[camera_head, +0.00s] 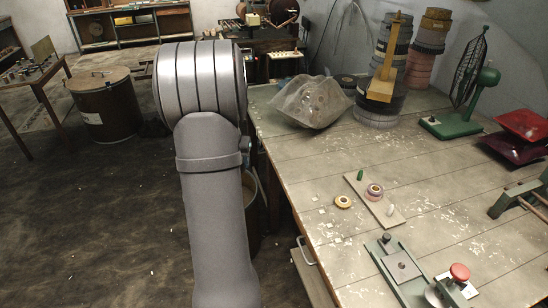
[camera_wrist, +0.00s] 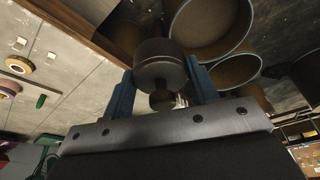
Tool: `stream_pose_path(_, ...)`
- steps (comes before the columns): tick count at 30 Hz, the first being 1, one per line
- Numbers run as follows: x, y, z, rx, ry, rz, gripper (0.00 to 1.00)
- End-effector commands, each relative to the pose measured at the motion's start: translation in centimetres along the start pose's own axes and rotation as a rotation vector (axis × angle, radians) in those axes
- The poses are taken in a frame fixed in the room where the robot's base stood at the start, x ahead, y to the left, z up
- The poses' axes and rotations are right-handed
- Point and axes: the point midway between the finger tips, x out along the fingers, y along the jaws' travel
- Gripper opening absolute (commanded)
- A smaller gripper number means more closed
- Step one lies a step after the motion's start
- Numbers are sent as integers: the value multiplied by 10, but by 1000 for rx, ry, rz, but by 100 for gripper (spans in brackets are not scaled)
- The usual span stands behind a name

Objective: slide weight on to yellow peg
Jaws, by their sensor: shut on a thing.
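My gripper (camera_wrist: 160,78) shows in the wrist view with two blue fingers shut on a dark round weight (camera_wrist: 162,58) with a knob-like end. In the head view my arm hides the gripper and this weight. A narrow board (camera_head: 382,206) lies on the table with a green peg (camera_head: 361,175), a pale peg (camera_head: 391,210) and a purple disc with a yellowish centre (camera_head: 375,189) between them. I cannot tell whether that centre is the yellow peg. A yellow disc (camera_head: 343,201) lies beside the board; it also shows in the wrist view (camera_wrist: 19,64), apart from the gripper.
The wooden table (camera_head: 300,165) has its left edge near my arm. Round open containers (camera_wrist: 212,25) lie beyond the held weight. A plastic-wrapped lump (camera_head: 313,101), stacked rolls (camera_head: 388,70) and a green fan (camera_head: 476,85) stand at the back. Tools occupy the front right.

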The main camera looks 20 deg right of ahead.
Motion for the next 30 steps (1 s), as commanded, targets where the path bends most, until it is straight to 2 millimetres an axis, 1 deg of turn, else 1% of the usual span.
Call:
stream_pose_path(1,-5,-16,8,-22,1,-7,19)
stream_pose_path(3,-10,-31,18,-45,2,-13,19)
stream_pose_path(6,-15,-48,30,-70,2,-20,19)
stream_pose_path(10,-20,-66,43,-98,3,-27,19)
stream_pose_path(17,-27,-85,60,-129,2,-36,19)
stream_pose_path(18,-28,-86,61,-130,2,-37,19)
stream_pose_path(25,-18,-62,40,-88,3,-27,19)
stream_pose_path(28,-14,-48,30,-65,3,-21,19)
stream_pose_path(30,-9,-35,21,-45,4,-17,19)
